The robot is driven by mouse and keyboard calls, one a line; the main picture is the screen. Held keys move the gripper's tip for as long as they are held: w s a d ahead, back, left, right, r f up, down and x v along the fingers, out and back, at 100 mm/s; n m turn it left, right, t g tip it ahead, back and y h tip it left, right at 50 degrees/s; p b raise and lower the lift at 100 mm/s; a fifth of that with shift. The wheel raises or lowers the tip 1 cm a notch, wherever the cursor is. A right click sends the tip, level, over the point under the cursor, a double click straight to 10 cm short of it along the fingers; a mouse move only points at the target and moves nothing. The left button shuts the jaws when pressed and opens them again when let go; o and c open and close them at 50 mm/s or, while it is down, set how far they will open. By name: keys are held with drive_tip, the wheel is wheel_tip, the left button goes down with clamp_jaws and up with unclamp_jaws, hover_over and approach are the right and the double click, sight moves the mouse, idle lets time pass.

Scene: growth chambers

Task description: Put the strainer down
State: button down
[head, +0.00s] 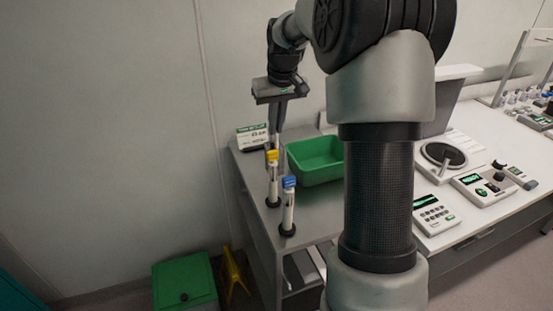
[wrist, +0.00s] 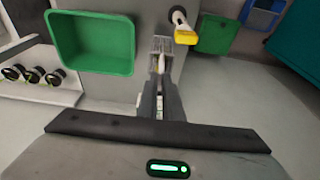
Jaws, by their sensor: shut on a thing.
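My gripper (head: 276,140) points down over the left end of the grey bench, behind the yellow-topped tube. In the wrist view its fingers (wrist: 161,60) are close together, shut on a small pale thing that I take for the strainer. The fingers hide most of it, so its shape and its gap to the bench cannot be told. A clear tube with a yellow top (head: 272,170) stands upright in a black round foot; its top also shows in the wrist view (wrist: 185,35), just right of the fingertips. A blue-topped tube (head: 289,198) stands nearer the bench's front.
A green tray (head: 310,170) lies right of the tubes, also at upper left in the wrist view (wrist: 90,68). A small white sign unit (head: 251,139) stands at the back left. Instruments (head: 435,215) fill the right bench. A green bin (head: 184,285) is on the floor.

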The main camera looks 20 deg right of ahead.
sight(275, 147)
drive_tip(key=shift+s+x, duration=0.25)
drive_tip(key=shift+x, duration=0.75)
drive_tip(key=shift+s+x, duration=0.25)
drive_tip(key=shift+x, duration=0.7)
drive_tip(key=shift+s+x, duration=0.2)
drive_tip(key=shift+x, duration=0.8)
drive_tip(key=shift+f, duration=0.2)
drive_tip(key=shift+f, duration=0.15)
drive_tip(key=c, duration=1.9)
unclamp_jaws()
drive_tip(key=v, duration=1.2)
drive_tip(key=shift+r, duration=0.25)
